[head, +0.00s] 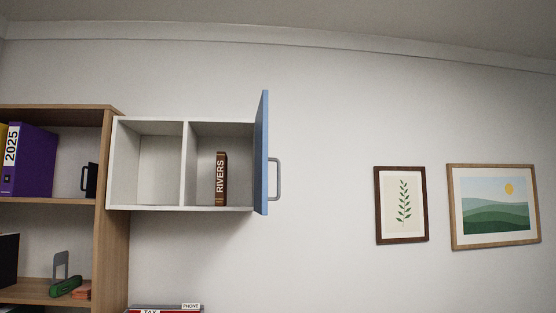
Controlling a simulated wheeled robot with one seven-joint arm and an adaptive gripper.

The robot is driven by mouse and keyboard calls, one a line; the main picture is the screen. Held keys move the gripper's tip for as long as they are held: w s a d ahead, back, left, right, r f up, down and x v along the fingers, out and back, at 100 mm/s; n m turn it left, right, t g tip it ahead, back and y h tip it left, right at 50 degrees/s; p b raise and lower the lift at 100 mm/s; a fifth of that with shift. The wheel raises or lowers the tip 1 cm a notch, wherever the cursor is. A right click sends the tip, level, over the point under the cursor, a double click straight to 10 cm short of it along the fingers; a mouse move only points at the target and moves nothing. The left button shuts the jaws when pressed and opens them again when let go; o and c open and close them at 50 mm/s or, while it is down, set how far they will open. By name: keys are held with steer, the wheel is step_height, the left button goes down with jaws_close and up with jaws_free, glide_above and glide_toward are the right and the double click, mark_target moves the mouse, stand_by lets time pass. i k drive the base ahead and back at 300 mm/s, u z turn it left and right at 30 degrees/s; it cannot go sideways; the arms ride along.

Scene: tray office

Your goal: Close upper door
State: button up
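The upper door (263,150) is a blue panel on the right side of a white wall cabinet (186,163). It stands open, swung out from the cabinet and seen nearly edge-on. A grey handle (277,179) sticks out from its right-hand face. The cabinet has two compartments split by a white divider. The left compartment is empty and the right one holds a brown book (220,178) marked RIVERS. My gripper is not in view.
A wooden shelf unit (113,180) with a purple binder (31,161) stands left of the cabinet. Red and other items (165,310) show at the bottom edge. Two framed pictures (401,205) (494,206) hang at right. The wall between door and pictures is bare.

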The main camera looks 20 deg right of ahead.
mark_target(262, 199)
steer(key=u, duration=0.15)
steer(key=k, duration=0.35)
steer(key=z, duration=1.45)
steer(key=i, duration=1.45)
steer(key=u, duration=0.65)
steer(key=i, duration=0.5)
steer(key=u, duration=0.6)
